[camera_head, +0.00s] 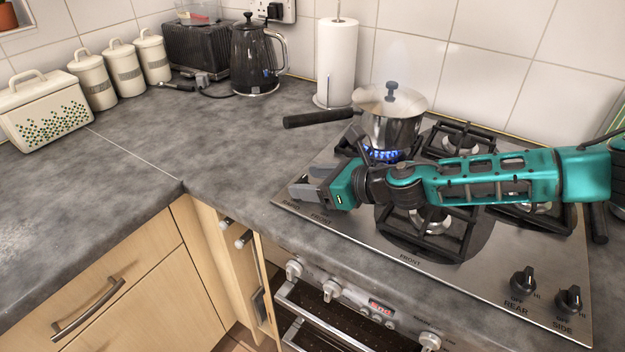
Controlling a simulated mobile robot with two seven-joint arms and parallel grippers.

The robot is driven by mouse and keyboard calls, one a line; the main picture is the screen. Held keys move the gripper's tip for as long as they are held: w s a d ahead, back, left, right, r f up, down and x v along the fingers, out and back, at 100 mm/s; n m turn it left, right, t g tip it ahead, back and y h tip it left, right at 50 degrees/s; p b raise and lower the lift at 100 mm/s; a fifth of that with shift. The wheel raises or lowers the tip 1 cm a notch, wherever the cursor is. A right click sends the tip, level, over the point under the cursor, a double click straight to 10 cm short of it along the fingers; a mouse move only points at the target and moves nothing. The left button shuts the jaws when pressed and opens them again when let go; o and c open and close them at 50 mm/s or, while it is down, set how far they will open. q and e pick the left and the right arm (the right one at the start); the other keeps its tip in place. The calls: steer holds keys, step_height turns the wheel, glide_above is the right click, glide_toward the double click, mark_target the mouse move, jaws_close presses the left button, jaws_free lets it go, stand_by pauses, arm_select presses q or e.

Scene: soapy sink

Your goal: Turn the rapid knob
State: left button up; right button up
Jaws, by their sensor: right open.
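My teal right arm reaches in from the right across the hob (480,258). Its right gripper (309,184) is over the hob's front left corner, jaws open and pointing left. Small labels show just below the gripper; they are too small to read surely. No knob shows there, and any knob above those labels is hidden by the gripper. A knob marked REAR (523,281) and a knob marked SIDE (569,299) stand at the hob's front right. A blue flame (384,154) burns under a lidded steel pan (391,128). My left gripper is not in view.
The pan's black handle (318,118) sticks out left, behind the gripper. Black pan supports (455,240) rise under my forearm. A paper towel roll (337,58) and a kettle (254,62) stand at the back. The grey worktop (190,140) left of the hob is clear.

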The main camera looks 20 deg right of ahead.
steer(key=shift+c, duration=0.5)
steer(key=c, duration=0.9)
steer(key=shift+c, duration=0.3)
